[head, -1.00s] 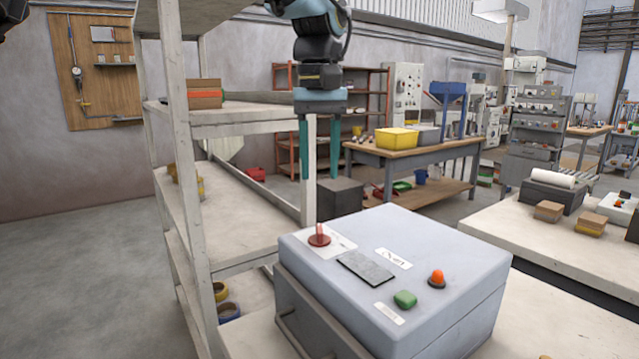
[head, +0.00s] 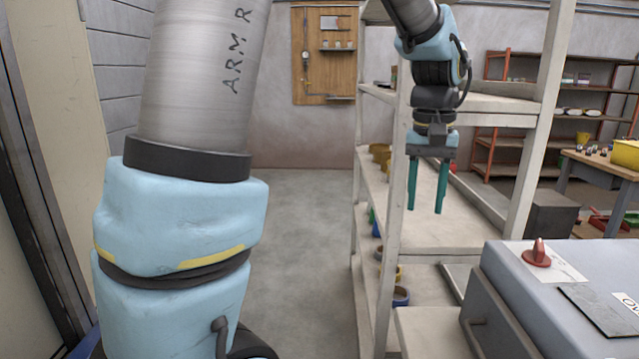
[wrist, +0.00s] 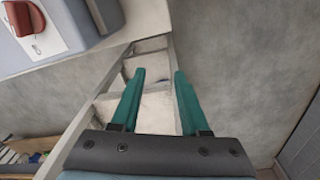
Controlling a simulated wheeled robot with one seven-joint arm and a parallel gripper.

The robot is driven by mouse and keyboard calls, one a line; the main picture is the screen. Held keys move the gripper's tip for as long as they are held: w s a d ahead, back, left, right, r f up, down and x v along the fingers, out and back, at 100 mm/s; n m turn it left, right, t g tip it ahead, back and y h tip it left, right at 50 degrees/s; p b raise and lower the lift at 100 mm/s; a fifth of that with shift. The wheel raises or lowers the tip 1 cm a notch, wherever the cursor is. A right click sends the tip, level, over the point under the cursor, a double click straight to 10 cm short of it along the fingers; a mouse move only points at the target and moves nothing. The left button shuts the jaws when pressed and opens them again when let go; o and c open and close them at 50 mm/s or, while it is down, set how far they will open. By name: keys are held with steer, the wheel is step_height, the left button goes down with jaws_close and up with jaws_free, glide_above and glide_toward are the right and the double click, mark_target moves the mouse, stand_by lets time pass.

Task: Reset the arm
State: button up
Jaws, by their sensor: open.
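My gripper (head: 427,186) hangs pointing down in the head view, its two teal fingers apart with nothing between them. It is in front of the white shelf rack, left of the grey control box (head: 560,290). In the wrist view my gripper (wrist: 158,85) is also open and empty. The control box (wrist: 85,15) shows there at the upper left with its red knob (wrist: 22,17). My arm's upper links fill the left of the head view.
The white shelf rack (head: 397,200) stands close to the gripper, with tape rolls (head: 400,296) on its lower shelves. A wooden board (head: 323,56) hangs on the back wall. The floor (head: 305,240) between my arm and the rack is clear.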

steer(key=s+a+f+n, duration=0.1)
steer(key=a+f, duration=0.3)
steer(key=a, duration=0.4)
steer(key=a+f+n, duration=0.1)
steer(key=a+f, duration=0.3)
steer(key=a, duration=0.5)
steer(key=s+a+f+n+t, duration=0.1)
steer(key=a+f, duration=0.3)
steer(key=a, duration=0.5)
steer(key=shift+s+a, duration=0.2)
steer(key=shift+s, duration=0.1)
